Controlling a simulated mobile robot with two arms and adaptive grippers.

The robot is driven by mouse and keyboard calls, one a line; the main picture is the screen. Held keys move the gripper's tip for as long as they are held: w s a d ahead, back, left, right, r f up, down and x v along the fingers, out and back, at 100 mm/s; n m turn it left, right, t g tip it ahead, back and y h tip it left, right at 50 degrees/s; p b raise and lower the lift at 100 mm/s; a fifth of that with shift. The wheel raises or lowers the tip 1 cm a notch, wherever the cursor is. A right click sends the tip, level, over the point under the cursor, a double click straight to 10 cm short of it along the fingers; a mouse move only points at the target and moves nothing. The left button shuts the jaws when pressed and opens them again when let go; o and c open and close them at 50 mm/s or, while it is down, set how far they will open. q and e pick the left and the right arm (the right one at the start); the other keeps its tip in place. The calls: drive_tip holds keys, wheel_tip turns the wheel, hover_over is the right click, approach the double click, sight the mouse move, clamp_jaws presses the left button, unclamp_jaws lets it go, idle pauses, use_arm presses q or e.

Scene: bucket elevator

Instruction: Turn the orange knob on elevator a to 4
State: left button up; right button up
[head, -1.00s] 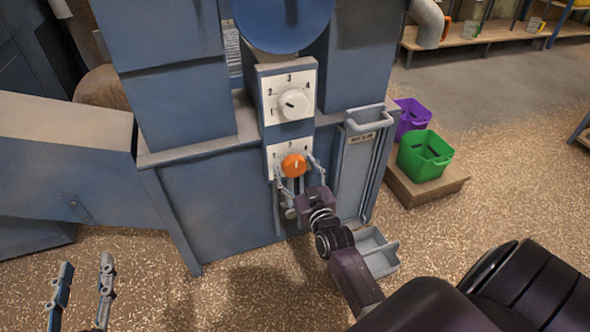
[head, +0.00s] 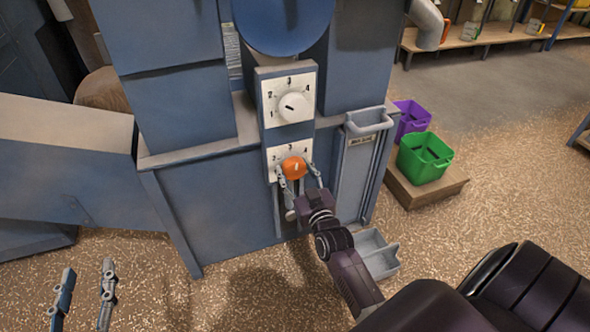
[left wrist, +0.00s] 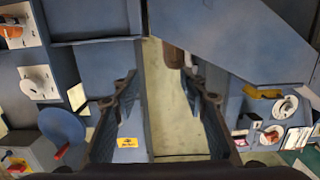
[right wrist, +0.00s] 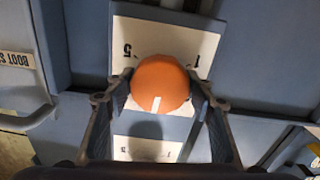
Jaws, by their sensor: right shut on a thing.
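The orange knob (head: 294,168) sits on the lower white dial plate (head: 275,156) on the front of the blue machine. My right gripper (head: 298,171) is shut on it, one finger on each side. In the right wrist view the knob (right wrist: 160,82) is between the fingertips, with the plate upside down, 5 and 1 at its top. The knob's white mark points down in that picture, roughly toward the 3. I cannot read a machine letter. My left gripper (head: 87,272) is open and empty, low at the left, away from the machine.
A white knob (head: 293,107) on its own numbered dial is just above. A grey chute with a handle (head: 368,120) stands right of the dials, with a grey tray (head: 376,253) below. Green (head: 424,157) and purple (head: 411,117) bins sit on a wooden platform to the right.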

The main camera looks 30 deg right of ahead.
drive_tip(key=shift+r+m+p, duration=0.1)
drive_tip(key=shift+m+p, duration=0.55)
drive_tip(key=shift+m, duration=0.05)
use_arm(q)
drive_tip(key=s+a+f+g+y+p, duration=0.25)
drive_tip(key=s+f+g, duration=0.45)
drive_tip(key=f, duration=0.5)
use_arm(e)
drive_tip(key=shift+m+b, duration=0.5)
drive_tip(key=shift+m, duration=0.6)
drive_tip(key=m+p, duration=0.2)
drive_tip(key=m, duration=0.3)
drive_tip(key=shift+m, duration=0.3)
use_arm(q)
drive_tip(key=s+a+f+g, duration=0.2)
drive_tip(key=s+g, duration=0.1)
drive_tip(key=s, duration=0.3)
drive_tip(key=s+a+f+g+y, duration=0.1)
drive_tip(key=s+a+f+g, duration=0.1)
drive_tip(key=s, duration=0.4)
drive_tip(key=shift+a+f+n+g, duration=0.3)
drive_tip(key=shift+a+f+g, duration=0.1)
drive_tip(key=shift+f, duration=0.15)
use_arm(e)
drive_tip(key=shift+m, duration=0.8)
use_arm(q)
drive_tip(key=shift+s, duration=0.1)
use_arm(e)
drive_tip(key=o, duration=1.2)
drive_tip(key=shift+c, duration=0.2)
